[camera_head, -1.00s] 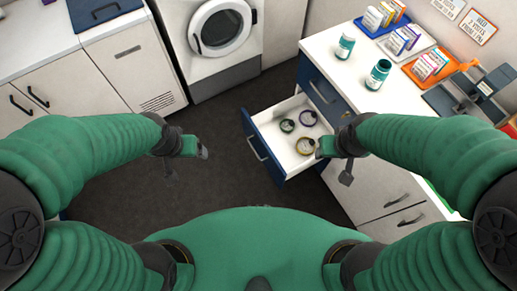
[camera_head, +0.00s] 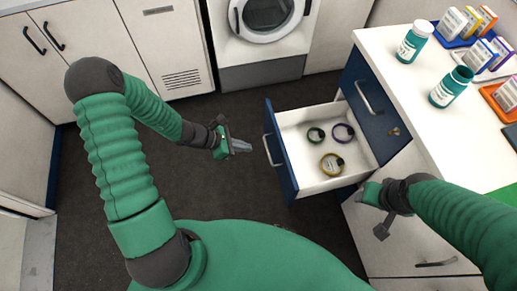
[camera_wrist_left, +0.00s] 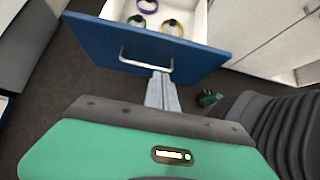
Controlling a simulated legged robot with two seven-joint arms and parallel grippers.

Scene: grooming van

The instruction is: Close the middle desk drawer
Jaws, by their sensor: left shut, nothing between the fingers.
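The open desk drawer (camera_head: 283,183) has a blue front, a silver bar handle and a white inside, and is pulled out from the desk. It holds a green, a purple and a yellow ring-shaped item. My left gripper (camera_head: 241,146) is shut and empty, just left of the drawer front and apart from it in the head view. In the left wrist view its fingers (camera_wrist_left: 162,92) point at the drawer handle (camera_wrist_left: 146,62); contact cannot be told. My right gripper (camera_head: 366,193) is beside the drawer's near right corner; its finger state is unclear.
A closed blue drawer (camera_head: 368,98) lies behind the open one. The white desk top (camera_head: 450,135) carries teal bottles (camera_head: 414,42) and boxes in trays. A washing machine (camera_head: 264,22) stands at the back. The dark floor (camera_head: 215,190) left of the drawer is clear.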

